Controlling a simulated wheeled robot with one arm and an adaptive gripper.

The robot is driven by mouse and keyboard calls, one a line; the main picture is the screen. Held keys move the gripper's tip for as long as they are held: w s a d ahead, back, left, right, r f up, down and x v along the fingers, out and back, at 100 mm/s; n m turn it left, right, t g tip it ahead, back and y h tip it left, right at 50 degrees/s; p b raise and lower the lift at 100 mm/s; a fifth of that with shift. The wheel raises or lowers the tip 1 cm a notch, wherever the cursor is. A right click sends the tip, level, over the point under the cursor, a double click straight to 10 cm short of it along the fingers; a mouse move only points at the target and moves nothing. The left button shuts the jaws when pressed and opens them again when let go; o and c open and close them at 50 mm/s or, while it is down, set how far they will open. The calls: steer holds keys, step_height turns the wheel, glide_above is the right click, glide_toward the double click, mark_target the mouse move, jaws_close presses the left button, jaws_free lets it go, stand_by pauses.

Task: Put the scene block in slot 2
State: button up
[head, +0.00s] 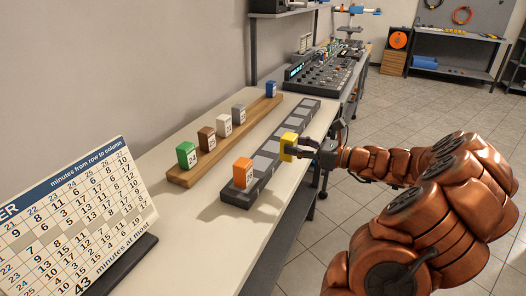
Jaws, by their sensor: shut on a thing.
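My gripper (303,149) is shut on a yellow block (288,141) at the table's right edge. The block is over or beside the dark slotted rail (240,199); I cannot tell whether it touches it. An orange block with a white label (243,172) stands in the near end of the dark rail. Farther slots of the rail show grey pads and look empty. My gripper and the yellow block hide part of the rail. Any label on the yellow block is not visible.
A wooden rail (180,178) on the left bears green (186,154), brown (206,138), whitish (224,125), grey (238,114) and blue (271,88) blocks. A number chart (75,215) stands at the near left. A mixing console (322,75) stands at the far end.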

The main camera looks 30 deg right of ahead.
mark_target(294, 158)
steer(key=x, duration=0.5)
steer(key=f+x, duration=0.1)
steer(key=x, duration=0.2)
steer(key=shift+w+a, duration=0.2)
steer(key=shift+w, duration=0.1)
steer(key=shift+w+a+f, duration=0.1)
steer(key=shift+w+a, duration=0.1)
steer(key=shift+w, duration=0.1)
steer(key=shift+s+f+p, duration=0.1)
steer(key=shift+f+p, duration=0.25)
steer(key=shift+f, duration=1.25)
steer(key=shift+f, duration=0.1)
steer(key=o, duration=1.2)
steer(key=shift+s+d, duration=0.15)
steer(key=shift+s, duration=0.05)
steer(key=b+v, duration=0.1)
steer(key=v, duration=1)
steer(key=shift+s+d, duration=0.2)
steer(key=shift+s, duration=0.05)
